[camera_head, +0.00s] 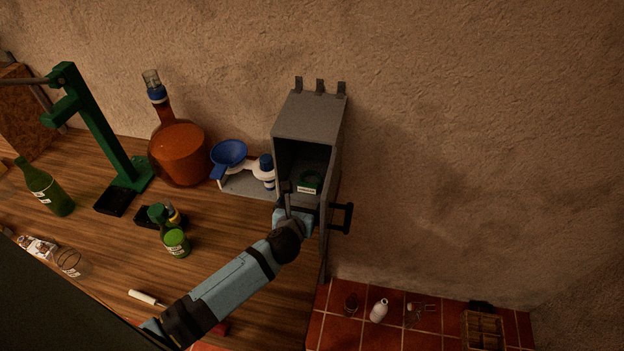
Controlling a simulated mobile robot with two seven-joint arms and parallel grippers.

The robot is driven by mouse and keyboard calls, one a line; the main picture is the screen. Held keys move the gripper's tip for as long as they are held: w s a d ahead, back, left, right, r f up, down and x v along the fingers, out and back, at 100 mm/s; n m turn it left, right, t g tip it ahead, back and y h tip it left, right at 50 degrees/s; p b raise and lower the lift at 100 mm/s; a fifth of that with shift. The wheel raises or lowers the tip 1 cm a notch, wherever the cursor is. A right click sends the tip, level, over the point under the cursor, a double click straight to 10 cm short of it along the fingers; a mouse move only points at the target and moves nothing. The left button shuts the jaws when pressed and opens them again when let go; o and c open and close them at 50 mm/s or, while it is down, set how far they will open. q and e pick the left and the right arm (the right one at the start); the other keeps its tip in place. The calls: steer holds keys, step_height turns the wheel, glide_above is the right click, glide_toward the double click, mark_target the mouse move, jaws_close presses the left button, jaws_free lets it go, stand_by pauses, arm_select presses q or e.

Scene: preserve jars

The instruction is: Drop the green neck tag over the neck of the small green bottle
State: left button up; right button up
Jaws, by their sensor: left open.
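The green neck tag (312,179), a dark green ring with a white label, is inside the open grey cabinet (307,121) on the wooden worktop. My left gripper (288,192) is open at the cabinet's mouth, just left of the tag. The fingers are small and dark here, and I see nothing between them. The small green bottle (175,243) appears upright on the worktop, left of my left arm, with a pale label low on its side. My right gripper is not in view.
The cabinet's door, with a black handle (343,217), stands at its right. An amber flask (180,152), a blue funnel (229,153) and a green press (97,128) stand behind the bottle. A larger green bottle (45,190) is far left. A tiled surface (380,336) lies lower right.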

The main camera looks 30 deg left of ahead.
mark_target(307, 188)
arm_select(q)
steer(key=x, duration=0.4)
steer(key=shift+w, duration=0.15)
steer(key=shift+w+a, duration=0.25)
steer(key=shift+w, duration=0.15)
steer(key=p+x, duration=0.1)
steer(key=x, duration=0.3)
steer(key=shift+w+a, duration=0.25)
steer(key=shift+w, duration=0.15)
steer(key=c, duration=1)
